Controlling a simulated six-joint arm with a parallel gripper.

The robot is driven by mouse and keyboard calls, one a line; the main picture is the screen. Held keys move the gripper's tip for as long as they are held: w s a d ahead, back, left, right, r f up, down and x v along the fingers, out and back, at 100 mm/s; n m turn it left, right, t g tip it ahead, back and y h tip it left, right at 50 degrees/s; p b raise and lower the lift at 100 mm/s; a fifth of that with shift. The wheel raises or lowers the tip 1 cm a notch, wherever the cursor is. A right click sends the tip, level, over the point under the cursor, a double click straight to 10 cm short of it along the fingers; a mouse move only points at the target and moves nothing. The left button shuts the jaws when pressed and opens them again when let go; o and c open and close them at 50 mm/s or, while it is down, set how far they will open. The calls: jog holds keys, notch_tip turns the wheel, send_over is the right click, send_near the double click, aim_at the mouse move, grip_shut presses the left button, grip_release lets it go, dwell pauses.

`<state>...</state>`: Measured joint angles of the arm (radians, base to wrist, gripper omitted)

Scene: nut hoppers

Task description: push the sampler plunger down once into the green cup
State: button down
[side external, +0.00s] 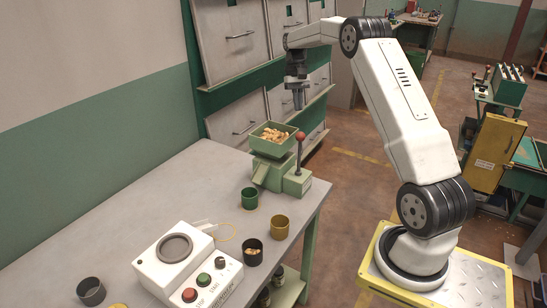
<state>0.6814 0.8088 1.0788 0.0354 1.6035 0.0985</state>
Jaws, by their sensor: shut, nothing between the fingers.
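The sampler (268,175) is a green block at the table's far right corner, with a hopper (273,138) of nuts on top. Its plunger (299,147) has a red ball knob and stands upright at the right side. The green cup (249,198) stands on the table at the front left of the sampler; its inside looks dark and its contents cannot be told. My gripper (298,104) points down, shut and empty, above the plunger knob with a clear gap.
Grey drawers (236,115) stand behind the table.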

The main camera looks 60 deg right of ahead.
aim_at(300, 135)
jog(key=shift+x, duration=3.2)
jog(key=shift+f, duration=1.9)
jog(key=shift+s+a+f, duration=0.1)
jog(key=v, duration=1.5)
jog(key=shift+f, duration=0.1)
jog(key=shift+a, duration=0.1)
